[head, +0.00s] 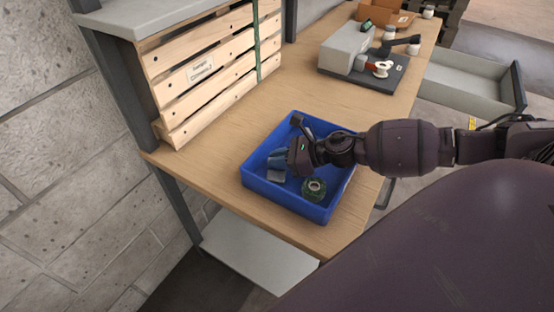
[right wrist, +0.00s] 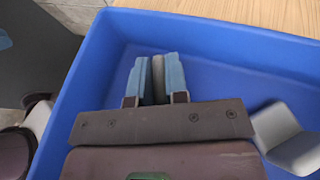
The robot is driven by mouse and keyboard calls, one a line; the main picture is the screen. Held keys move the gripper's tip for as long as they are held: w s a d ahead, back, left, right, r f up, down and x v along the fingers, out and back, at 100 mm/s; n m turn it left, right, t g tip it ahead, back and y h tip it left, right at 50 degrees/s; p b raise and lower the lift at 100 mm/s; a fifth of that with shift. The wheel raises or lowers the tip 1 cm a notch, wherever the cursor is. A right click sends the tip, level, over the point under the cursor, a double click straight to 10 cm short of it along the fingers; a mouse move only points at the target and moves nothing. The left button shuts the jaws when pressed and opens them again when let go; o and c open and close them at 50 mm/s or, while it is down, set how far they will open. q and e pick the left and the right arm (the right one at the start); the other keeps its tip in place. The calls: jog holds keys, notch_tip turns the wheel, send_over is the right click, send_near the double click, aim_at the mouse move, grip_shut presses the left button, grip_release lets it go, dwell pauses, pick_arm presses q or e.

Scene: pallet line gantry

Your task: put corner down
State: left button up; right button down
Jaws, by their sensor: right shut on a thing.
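My right gripper (head: 280,159) reaches down into a blue tray (head: 283,201) on the wooden bench. In the right wrist view its two blue-grey fingers (right wrist: 156,82) are shut on a thin grey piece, the corner (right wrist: 158,76), seen nearly edge-on between them. The held corner is inside the tray outline; I cannot tell whether it touches the tray floor. Another light grey angled piece (right wrist: 288,138) lies in the tray to the right of the fingers, and a grey piece shows below the gripper in the head view (head: 275,176). My left gripper is not in view.
A slatted wooden crate (head: 210,70) stands at the back left. A grey device (head: 347,48) on a dark base stands farther along the bench. Bare bench top (head: 277,98) lies between them.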

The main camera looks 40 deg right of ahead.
jog(key=shift+f, duration=0.1)
jog(key=c, duration=1.6)
grip_release()
jog(key=o, duration=0.5)
jog(key=shift+r, duration=0.2)
jog(key=p+v, duration=0.1)
jog(key=v, duration=0.9)
jog(key=shift+s+d, duration=0.25)
jog(key=shift+s+d+r, duration=0.3)
jog(key=shift+s+d, duration=0.15)
